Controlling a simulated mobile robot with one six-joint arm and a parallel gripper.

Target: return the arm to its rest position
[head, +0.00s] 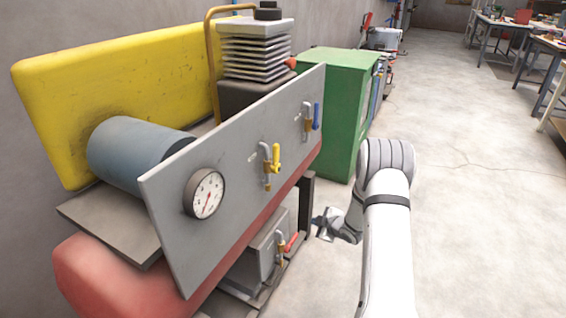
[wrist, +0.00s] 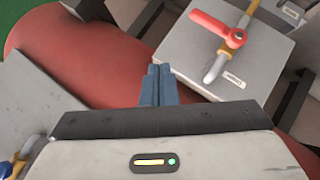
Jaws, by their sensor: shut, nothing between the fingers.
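My arm rises at the right of the head view, and my gripper (head: 322,222) hangs at its end, beside the right end of the machine. In the wrist view my gripper (wrist: 160,84) shows its two dark fingers together, with nothing between them. Beyond the fingertips are a red tank (wrist: 95,75) and a grey box with a red-handled valve (wrist: 218,30). The fingers appear apart from the valve. The exact gap to the tank is hard to tell.
The grey panel (head: 235,150) carries a gauge (head: 205,193), a yellow-handled valve (head: 271,160) and a blue-handled valve (head: 312,118). The red-handled valve (head: 286,246) sits low, left of my gripper. A green cabinet (head: 340,90) stands behind. Open floor (head: 480,200) lies to the right.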

